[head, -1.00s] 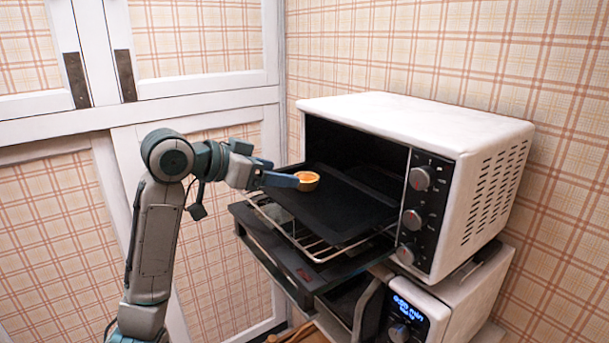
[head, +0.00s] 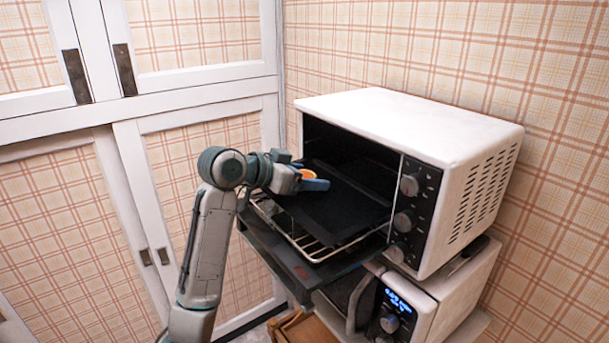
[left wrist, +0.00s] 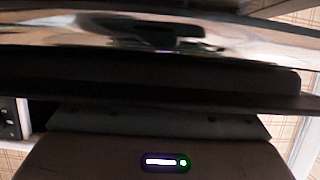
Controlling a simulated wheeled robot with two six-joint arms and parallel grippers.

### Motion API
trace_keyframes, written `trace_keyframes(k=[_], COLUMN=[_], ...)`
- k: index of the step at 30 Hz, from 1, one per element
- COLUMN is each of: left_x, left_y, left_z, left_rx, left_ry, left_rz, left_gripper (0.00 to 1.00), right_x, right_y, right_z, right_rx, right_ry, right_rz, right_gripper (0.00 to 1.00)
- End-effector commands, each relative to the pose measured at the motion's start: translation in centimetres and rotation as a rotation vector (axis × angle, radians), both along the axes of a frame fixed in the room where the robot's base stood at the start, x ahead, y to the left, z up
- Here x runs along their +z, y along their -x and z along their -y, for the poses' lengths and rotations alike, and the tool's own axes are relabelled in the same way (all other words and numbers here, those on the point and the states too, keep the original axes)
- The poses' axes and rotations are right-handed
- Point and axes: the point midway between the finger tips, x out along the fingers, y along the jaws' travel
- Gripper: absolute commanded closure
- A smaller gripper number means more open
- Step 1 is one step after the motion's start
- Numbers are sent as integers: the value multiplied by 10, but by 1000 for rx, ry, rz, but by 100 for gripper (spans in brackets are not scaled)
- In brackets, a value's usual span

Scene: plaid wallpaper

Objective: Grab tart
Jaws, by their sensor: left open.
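The tart (head: 307,174), small and round with an orange top, sits at the left end of the dark baking tray (head: 345,215) in the head view. The tray lies on a pulled-out wire rack. My left gripper (head: 314,185) is open at the tart, its blue-grey finger crossing in front of the tart's near side and hiding its lower part. I cannot tell whether it touches the tart. In the left wrist view, blurred dark and shiny bands fill the upper part, and the tart cannot be made out. My right gripper is not in view.
The white toaster oven (head: 420,125) stands open, with knobs on its right front. Its lowered door (head: 290,265) lies below the wire rack (head: 315,250). A second appliance (head: 410,300) with a lit display is underneath. White-framed panels stand close behind my left arm.

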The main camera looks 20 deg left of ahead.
Motion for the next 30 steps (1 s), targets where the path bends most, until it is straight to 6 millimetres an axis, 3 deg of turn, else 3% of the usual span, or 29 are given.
trace_keyframes(k=[3,10,22,30], left_x=[0,0,1,13], left_y=[0,0,0,0], left_z=[0,0,-1,0], left_rx=[1,1,1,0], left_ry=[0,0,0,0], left_rz=[0,0,1,4], left_gripper=[27,72,73,73], right_x=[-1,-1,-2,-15], right_y=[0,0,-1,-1], right_z=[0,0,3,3], right_rx=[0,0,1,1], right_ry=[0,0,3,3], right_rz=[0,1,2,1], right_gripper=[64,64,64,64])
